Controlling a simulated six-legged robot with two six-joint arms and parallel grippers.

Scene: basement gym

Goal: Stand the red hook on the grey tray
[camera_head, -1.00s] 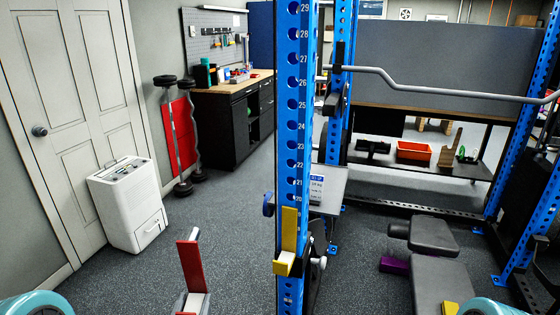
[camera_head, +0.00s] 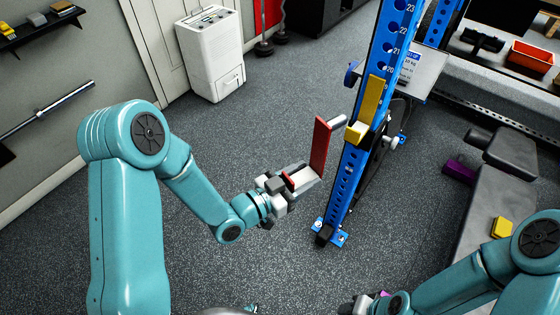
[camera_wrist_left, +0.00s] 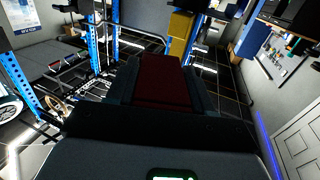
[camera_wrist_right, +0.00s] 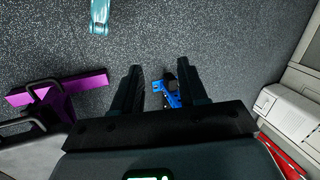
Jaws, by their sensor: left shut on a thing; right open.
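The red hook (camera_head: 320,145), a red upright plate with a pale foot, is in my left gripper (camera_head: 290,183) in the head view. It is held in the air, upright and slightly tilted, just left of the blue rack post. Its dark red part shows between the fingers in the left wrist view (camera_wrist_left: 162,82). My right gripper (camera_wrist_right: 160,80) is open and empty in the right wrist view, over the floor. In the head view it is only partly seen at the bottom edge.
The blue post (camera_head: 375,120) carries a yellow hook (camera_head: 372,100) close beside the red hook. A grey panel with a label (camera_head: 415,70) is behind it. A bench (camera_head: 480,220) stands right, a white dehumidifier (camera_head: 212,55) at the back left.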

